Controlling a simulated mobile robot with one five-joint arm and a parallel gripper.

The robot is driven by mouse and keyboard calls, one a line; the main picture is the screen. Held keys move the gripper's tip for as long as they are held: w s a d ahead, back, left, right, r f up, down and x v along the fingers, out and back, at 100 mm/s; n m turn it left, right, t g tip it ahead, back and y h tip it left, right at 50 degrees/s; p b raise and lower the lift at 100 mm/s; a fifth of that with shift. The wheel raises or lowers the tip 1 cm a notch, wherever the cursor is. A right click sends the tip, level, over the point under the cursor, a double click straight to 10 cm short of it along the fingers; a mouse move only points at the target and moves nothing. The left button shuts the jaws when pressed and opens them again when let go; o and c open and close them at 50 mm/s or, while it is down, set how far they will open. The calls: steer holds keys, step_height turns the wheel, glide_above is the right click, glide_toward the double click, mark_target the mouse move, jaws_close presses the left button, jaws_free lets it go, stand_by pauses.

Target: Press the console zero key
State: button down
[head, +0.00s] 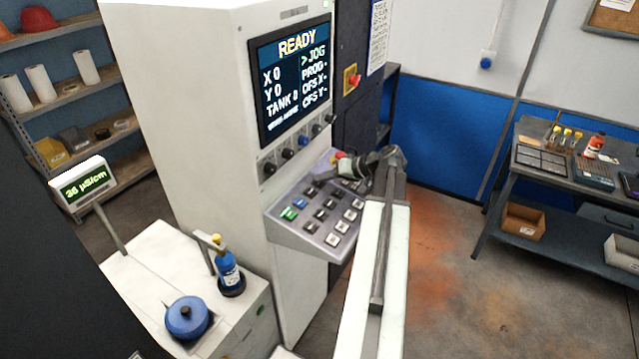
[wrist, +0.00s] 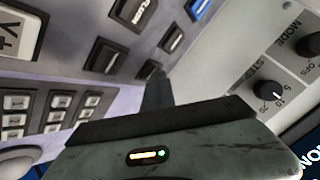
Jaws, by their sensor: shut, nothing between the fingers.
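The console (head: 312,240) has a sloped key panel with rows of dark and pale keys, a green key (head: 289,214) and a blue key (head: 300,201). I cannot read which key is the zero key. In the wrist view a Y+ key (wrist: 18,36), a block of small pale keys (wrist: 38,112) and a blue key (wrist: 203,8) show. My gripper (head: 343,168) is shut and empty over the upper right part of the panel. Its fingertips (wrist: 158,88) point at the panel near dark-framed keys (wrist: 149,69); I cannot tell whether they touch.
The screen (head: 290,75) above reads READY, X 0, Y 0, TANK 0, with JOG marked. Dark knobs (head: 287,154) line the strip below it; a STEP knob (wrist: 267,94) is close to my fingers. A blue bottle (head: 229,272) stands at lower left, a workbench (head: 500,190) at right.

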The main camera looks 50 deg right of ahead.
steer(key=shift+s+r+p, duration=0.15)
steer(key=shift+r+p, duration=0.6)
steer(key=shift+p, duration=0.05)
steer(key=r+p, duration=0.2)
steer(key=s+r+p, duration=0.1)
steer(key=r+p, duration=0.2)
steer(key=shift+d, duration=0.15)
steer(key=shift+f, duration=0.15)
stand_by(0.7)
